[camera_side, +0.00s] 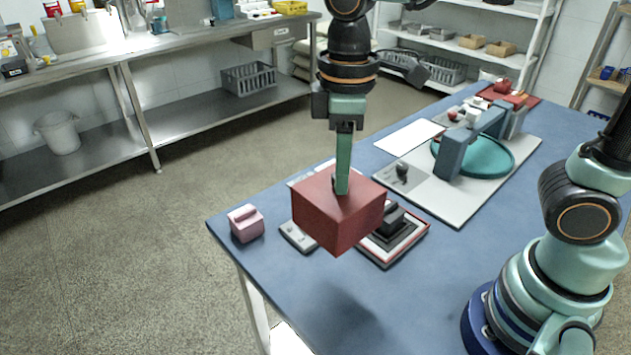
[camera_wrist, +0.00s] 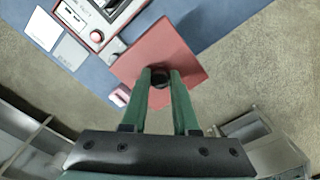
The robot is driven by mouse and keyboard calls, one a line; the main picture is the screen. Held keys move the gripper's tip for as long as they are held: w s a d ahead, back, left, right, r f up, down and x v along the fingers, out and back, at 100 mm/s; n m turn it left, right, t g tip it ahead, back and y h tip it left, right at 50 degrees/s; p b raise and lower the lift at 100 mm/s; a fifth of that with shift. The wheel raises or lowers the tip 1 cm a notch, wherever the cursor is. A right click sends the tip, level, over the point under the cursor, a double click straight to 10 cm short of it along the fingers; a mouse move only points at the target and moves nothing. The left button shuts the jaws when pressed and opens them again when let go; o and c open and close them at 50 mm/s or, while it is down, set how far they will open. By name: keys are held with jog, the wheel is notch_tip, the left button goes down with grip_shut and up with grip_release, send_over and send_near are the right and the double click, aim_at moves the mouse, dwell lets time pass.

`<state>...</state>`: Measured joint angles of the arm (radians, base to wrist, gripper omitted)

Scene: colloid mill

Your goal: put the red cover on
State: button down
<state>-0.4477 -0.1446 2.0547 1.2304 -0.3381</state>
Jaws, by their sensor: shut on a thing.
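The red cover (camera_side: 340,215) is a box shape with a dark knob on top. My gripper (camera_side: 342,190) is shut on that knob and holds the cover up in the air. In the side view the cover hangs in front of a low base (camera_side: 400,244) with a red edge and a black block (camera_side: 392,222) on it, hiding part of both. In the wrist view the cover (camera_wrist: 185,55) sits between my fingers (camera_wrist: 160,78), and the machine base (camera_wrist: 97,36) shows beyond it at upper left.
A pink block (camera_side: 246,223) stands near the blue table's (camera_side: 350,300) left corner. A grey plate (camera_side: 450,208) with a teal disc (camera_side: 478,156) and a blue-grey arch lies farther back. A white sheet (camera_side: 410,136) lies beside it. The table's front middle is clear.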

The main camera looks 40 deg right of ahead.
notch_tip(320, 180, up, 4)
jog(key=shift+w+d+r, duration=0.1)
jog(key=shift+w+d, duration=0.05)
jog(key=shift+d, duration=0.15)
jog(key=w+d+f, duration=0.1)
jog(key=d+f, duration=0.2)
jog(key=d, duration=0.5)
jog(key=w+d+f, duration=0.1)
jog(key=d+f, duration=0.2)
jog(key=d, duration=0.5)
jog(key=shift+s+d+f, duration=0.1)
jog(key=shift+f, duration=2.7)
jog(key=shift+s+d+f, duration=0.1)
jog(key=shift+f, duration=2.65)
jog(key=shift+f, duration=0.2)
jog(key=shift+c, duration=0.6)
grip_release()
